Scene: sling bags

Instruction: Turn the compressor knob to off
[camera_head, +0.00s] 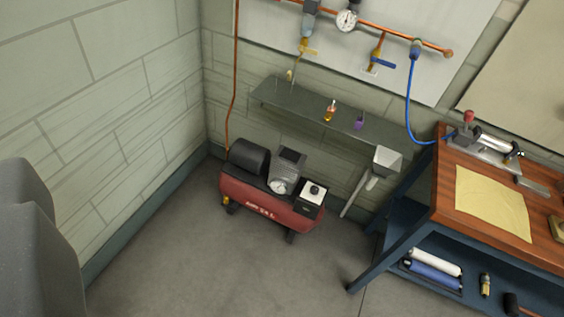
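The red compressor (268,196) stands on the floor near the back left corner, with a black motor on top and a round gauge facing me. A small black knob (314,189) sits on top of a white-and-black box at the compressor's right end. Its exact setting is too small to read. My gripper's fingers do not show in this view. A dark grey rounded shape fills the lower left edge, and I cannot tell what it is.
A wooden-topped workbench (450,197) with blue legs stands at the right, a yellow cloth on it. A grey shelf (290,103) is on the wall above the compressor, with copper pipes higher up. A grey funnel-like piece stands right of the compressor. The floor in front is clear.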

